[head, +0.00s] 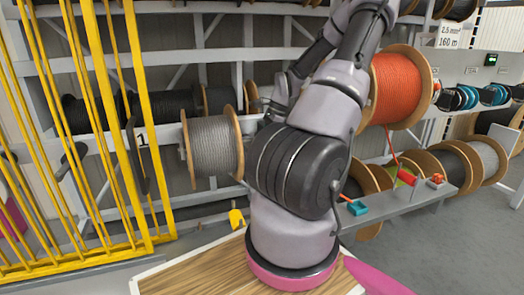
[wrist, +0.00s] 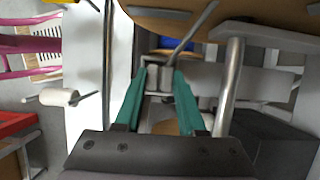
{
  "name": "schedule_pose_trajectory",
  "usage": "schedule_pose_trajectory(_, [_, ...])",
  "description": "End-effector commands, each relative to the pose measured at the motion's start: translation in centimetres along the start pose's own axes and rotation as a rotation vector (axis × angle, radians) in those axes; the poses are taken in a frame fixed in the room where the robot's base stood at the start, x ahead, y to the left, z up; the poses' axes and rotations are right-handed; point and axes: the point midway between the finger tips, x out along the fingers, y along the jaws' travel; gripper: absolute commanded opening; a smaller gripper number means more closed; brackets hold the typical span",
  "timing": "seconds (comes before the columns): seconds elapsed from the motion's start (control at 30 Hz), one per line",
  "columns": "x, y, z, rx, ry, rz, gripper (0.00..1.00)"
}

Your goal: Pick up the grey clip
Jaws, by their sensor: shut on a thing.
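My gripper (wrist: 160,76) shows in the wrist view with its two teal fingers closed in on a small grey thing, which looks like the grey clip (wrist: 155,80). The clip sits between the fingertips, and its full shape is partly hidden by them. A thin grey rod rises up and right from near it; I cannot tell whether it belongs to the clip. In the head view my own arm covers the middle, and I cannot make out the gripper or the clip there.
An orange cable reel (head: 398,88) and a grey cable reel (head: 212,143) hang on the rack. A grey ledge (head: 395,205) at right bears a teal piece (head: 357,208) and a red-orange piece (head: 436,181). Yellow bars (head: 103,110) stand at left. Grey floor is open at right.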

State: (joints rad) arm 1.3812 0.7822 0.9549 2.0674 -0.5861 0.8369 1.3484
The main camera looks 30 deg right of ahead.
Motion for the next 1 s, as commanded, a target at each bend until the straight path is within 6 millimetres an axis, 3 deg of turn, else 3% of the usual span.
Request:
schedule_pose_trajectory(0.23, [-1.8,-0.1,0.7,0.0,0.004,-0.002,0.0])
schedule_pose_trajectory(0.7, [-8.5,0.0,3.4,0.0,0.003,-0.001,0.0])
schedule_pose_trajectory(1.0, [-9.3,0.0,3.8,0.0,0.0,0.0,0.0])
